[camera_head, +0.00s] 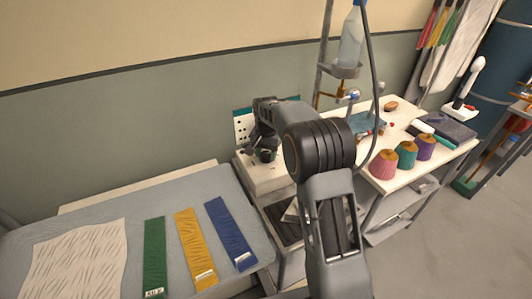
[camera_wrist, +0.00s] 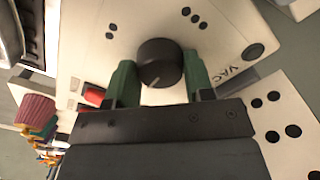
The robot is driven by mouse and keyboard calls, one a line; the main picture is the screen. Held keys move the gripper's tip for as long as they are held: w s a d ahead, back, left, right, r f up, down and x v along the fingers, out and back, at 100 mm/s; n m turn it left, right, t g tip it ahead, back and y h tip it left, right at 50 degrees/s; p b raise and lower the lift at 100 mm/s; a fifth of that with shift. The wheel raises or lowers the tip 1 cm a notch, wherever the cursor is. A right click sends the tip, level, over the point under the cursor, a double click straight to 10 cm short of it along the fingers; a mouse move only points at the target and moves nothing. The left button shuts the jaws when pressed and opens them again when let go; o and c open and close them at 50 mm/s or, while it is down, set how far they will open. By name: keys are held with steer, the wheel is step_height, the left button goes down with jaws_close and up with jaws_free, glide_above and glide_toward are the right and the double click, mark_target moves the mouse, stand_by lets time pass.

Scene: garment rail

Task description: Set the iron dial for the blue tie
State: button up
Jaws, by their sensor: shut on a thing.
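The iron dial (camera_wrist: 158,60) is a round black knob with a pale pointer line on a white panel (camera_wrist: 215,35). In the wrist view the line points down and slightly left. Groups of black dots surround the dial. My gripper (camera_wrist: 160,75) has its green fingers shut on the dial's two sides. In the head view my gripper (camera_head: 265,155) is at the white station (camera_head: 262,180), and my arm hides most of the dial. The blue tie (camera_head: 230,230) lies flat on the grey ironing board, with a white label (camera_head: 245,261) too small to read.
Green (camera_head: 154,250) and yellow (camera_head: 192,240) ties and a white cloth (camera_head: 75,260) lie left of the blue tie. A red button (camera_wrist: 94,95) and VAC lettering flank the dial. A dotted plate (camera_wrist: 285,120) stands beside the panel. Thread cones (camera_head: 406,154) stand on the right table.

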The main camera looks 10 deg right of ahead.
mark_target(266, 154)
stand_by(0.4)
steer(key=o, duration=0.9)
steer(key=shift+r, duration=0.1)
step_height(266, 154, up, 14)
steer(key=shift+f, duration=0.2)
